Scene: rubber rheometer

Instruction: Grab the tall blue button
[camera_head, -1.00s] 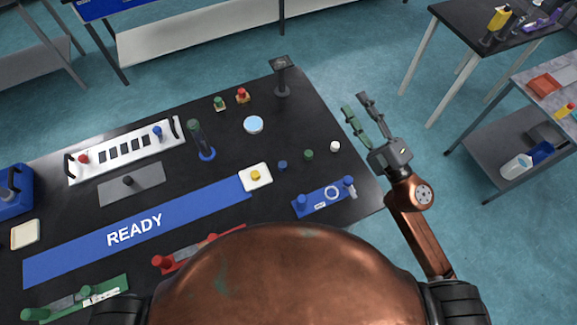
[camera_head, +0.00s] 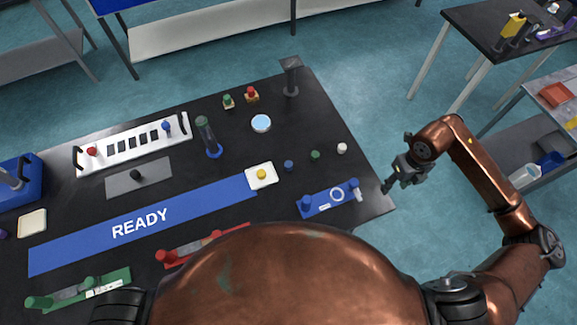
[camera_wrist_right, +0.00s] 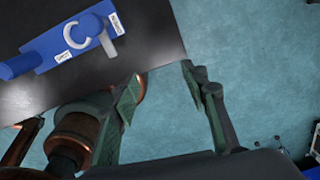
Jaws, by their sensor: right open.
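Several blue knobs stand on the black table. A blue plate (camera_head: 317,203) near the right edge carries blue posts, one at its left end (camera_head: 305,202) and one at its right end (camera_head: 353,184). In the right wrist view the plate (camera_wrist_right: 90,27) shows at upper left, with a blue post (camera_wrist_right: 18,66) at its left end. A small blue button (camera_head: 288,166) stands alone behind it, and a blue knob (camera_head: 168,126) is on the white panel. My right gripper (camera_head: 389,186) is open and empty, just off the table's right edge, apart from the plate. My left gripper is out of view.
A green button (camera_head: 315,154) and a white button (camera_head: 342,148) stand behind the blue plate. A yellow button (camera_head: 261,174) sits on a white base. A dark post (camera_head: 291,78) stands at the back corner.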

